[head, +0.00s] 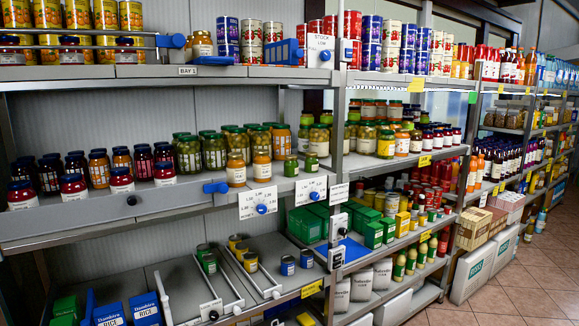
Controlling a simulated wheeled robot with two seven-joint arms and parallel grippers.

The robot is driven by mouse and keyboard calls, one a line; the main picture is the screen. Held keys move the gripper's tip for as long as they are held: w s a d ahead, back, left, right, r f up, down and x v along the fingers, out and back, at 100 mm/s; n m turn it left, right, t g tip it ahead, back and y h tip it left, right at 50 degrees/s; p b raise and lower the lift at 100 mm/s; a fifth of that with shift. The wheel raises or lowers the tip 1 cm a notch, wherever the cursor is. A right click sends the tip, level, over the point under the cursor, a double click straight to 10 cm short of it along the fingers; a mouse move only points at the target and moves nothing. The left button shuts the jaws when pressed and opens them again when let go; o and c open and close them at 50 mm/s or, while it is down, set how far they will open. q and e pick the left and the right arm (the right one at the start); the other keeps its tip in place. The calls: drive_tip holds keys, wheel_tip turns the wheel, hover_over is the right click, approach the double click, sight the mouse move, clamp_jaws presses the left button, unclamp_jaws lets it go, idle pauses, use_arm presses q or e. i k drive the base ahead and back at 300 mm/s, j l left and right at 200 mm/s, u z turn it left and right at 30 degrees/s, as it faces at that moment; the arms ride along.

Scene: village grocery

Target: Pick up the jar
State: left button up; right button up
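Many jars stand on the shelves, and I cannot tell which one the task means. On the middle shelf (150,207), dark red jars (72,189) with dark lids stand at the left. Green pickle jars (188,154) stand in rows at the middle. An orange jar (236,173) stands at the front edge, with another orange jar (262,167) beside it. A small green jar (291,166) is further right. On the top shelf, a jar with a gold-brown label (201,44) stands near the edge. Neither gripper is in view.
Blue shelf clips (215,188) and price cards (258,202) stick out from the shelf fronts. A metal upright (337,150) divides the bays. The lower shelf holds wire dividers (240,275), small tins and rice boxes (145,309). The tiled aisle floor (500,300) at right is clear.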

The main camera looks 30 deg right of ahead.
sight(291, 164)
drive_tip(key=i+l+z, duration=0.25)
drive_tip(key=i, duration=0.15)
drive_tip(key=i+l+z, duration=0.25)
drive_tip(key=i, duration=0.2)
